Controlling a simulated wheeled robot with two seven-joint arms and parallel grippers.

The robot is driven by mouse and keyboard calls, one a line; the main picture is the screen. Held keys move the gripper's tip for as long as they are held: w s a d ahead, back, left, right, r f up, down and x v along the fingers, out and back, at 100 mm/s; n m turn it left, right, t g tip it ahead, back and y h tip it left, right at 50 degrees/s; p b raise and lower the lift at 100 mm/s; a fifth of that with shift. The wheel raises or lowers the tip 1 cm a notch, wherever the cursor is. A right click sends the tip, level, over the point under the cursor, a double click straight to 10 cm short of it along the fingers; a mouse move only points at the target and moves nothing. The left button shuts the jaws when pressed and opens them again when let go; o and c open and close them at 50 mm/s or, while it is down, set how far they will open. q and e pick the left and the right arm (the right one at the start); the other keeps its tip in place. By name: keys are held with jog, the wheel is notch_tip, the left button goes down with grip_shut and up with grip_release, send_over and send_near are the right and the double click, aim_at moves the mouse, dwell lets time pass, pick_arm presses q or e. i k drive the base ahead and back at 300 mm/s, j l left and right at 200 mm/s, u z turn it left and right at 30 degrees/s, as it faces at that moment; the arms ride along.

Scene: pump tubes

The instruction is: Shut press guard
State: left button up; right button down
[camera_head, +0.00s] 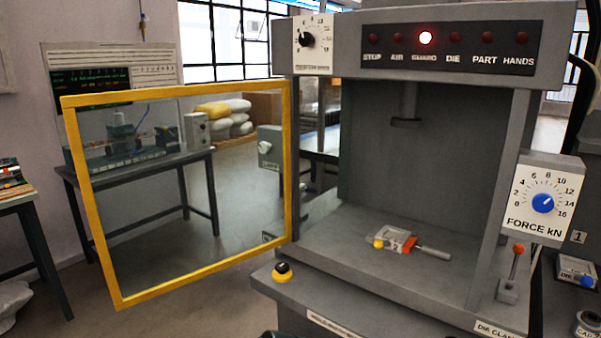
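The press guard (287,165) is a clear panel in a yellow frame. It stands open, swung out to the left of the grey press (420,140), with its right edge by the press's left post. The press opening is uncovered. On the panel above it, the GUARD lamp (425,38) glows brightly while the other lamps are dull red. Neither of my grippers is in view.
A small die block with an orange part (396,242) lies on the press bed. A black-and-yellow button (282,271) sits on the front ledge. A red-knobbed lever (518,249) and force dial (543,203) are at right. A bench (140,170) stands behind the guard.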

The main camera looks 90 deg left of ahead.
aim_at(69, 103)
jog(key=k+j+u, duration=0.15)
jog(key=k+j, duration=0.3)
jog(key=k, duration=0.2)
jog(key=k+j+u, duration=0.1)
jog(key=k+j, duration=0.4)
jog(key=k, duration=0.15)
jog(key=k+j, duration=0.15)
jog(key=j, duration=0.2)
jog(key=k+j+u, duration=0.15)
jog(key=j, duration=0.2)
jog(key=k+j, duration=0.1)
jog(key=j, duration=0.25)
jog(key=k+j+u, duration=0.1)
jog(key=j, duration=0.25)
jog(key=i+j, duration=0.1)
jog(key=j, duration=0.3)
jog(key=i+j+u, duration=0.1)
jog(key=j, duration=0.35)
jog(key=i+j, duration=0.15)
jog(key=j, duration=0.25)
